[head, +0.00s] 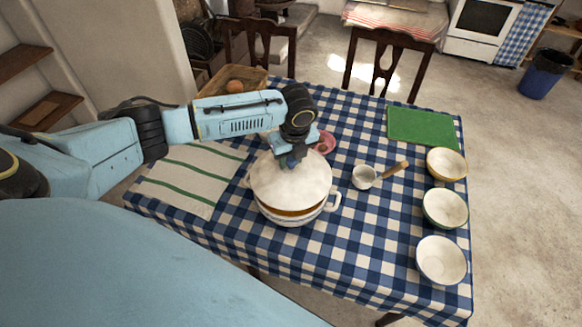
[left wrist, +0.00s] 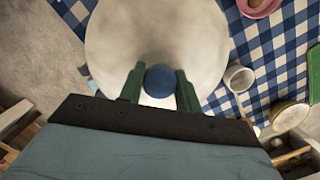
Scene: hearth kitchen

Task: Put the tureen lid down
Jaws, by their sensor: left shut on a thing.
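The tureen lid (head: 305,185) is a round white lid with a blue knob (left wrist: 160,81). My left gripper (head: 291,160) is shut on the knob from above, with one finger on each side of it in the left wrist view (left wrist: 160,90). The white tureen (head: 288,219), with side handles, is directly below the lid on the checked table. A brown band shows between the lid's front edge and the tureen's rim, so the lid looks slightly raised at the front. The far side is hidden by the lid and gripper. My right gripper is not in view.
A striped cloth (head: 190,178) lies flat left of the tureen, with bare room on it. A ladle (head: 365,177), a pink bowl (head: 327,143), a green board (head: 422,127) and three bowls (head: 442,260) are to the right. A wooden tray (head: 245,78) is at the back left.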

